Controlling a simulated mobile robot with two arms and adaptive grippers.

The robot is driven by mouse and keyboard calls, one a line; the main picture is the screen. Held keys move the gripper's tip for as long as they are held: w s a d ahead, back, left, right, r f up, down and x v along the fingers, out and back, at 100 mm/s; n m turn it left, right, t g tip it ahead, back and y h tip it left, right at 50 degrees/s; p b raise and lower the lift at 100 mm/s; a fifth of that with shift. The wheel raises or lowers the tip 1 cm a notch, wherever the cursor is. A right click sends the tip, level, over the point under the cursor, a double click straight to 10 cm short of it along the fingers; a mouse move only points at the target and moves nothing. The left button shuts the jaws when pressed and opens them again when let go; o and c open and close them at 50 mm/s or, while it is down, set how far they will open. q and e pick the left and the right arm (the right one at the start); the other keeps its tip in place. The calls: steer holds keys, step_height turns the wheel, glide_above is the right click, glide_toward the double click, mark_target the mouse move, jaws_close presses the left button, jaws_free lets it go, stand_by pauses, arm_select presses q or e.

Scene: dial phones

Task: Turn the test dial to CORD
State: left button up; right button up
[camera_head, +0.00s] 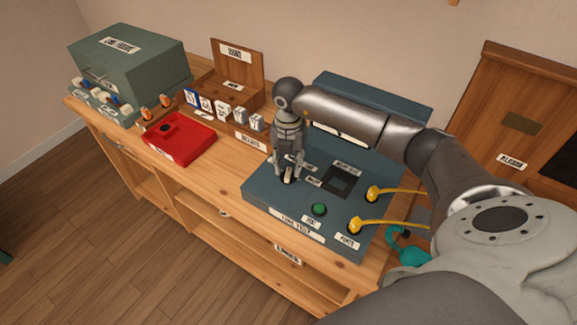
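The blue-grey test box (262,196) stands on the wooden bench, with a label on its sloping front. The test dial (288,179) is a small dark knob with a pale part, at the left of the box's top. My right gripper (288,176) points down at the dial, with its fingers on either side of it. I cannot tell whether the fingers touch the dial. The labels around the dial are partly covered and too small to read, so its setting is unclear. My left gripper is not in view.
A green button (319,209) and yellow cord plugs (373,193) are on the box, right of the dial. A teal handset (410,254) lies by the bench's right end. A red phone part (180,138) and a green cabinet (130,65) are at left.

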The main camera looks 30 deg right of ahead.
mark_target(288, 170)
step_height(288, 170, up, 10)
steer(key=shift+r, duration=0.15)
stand_by(0.6)
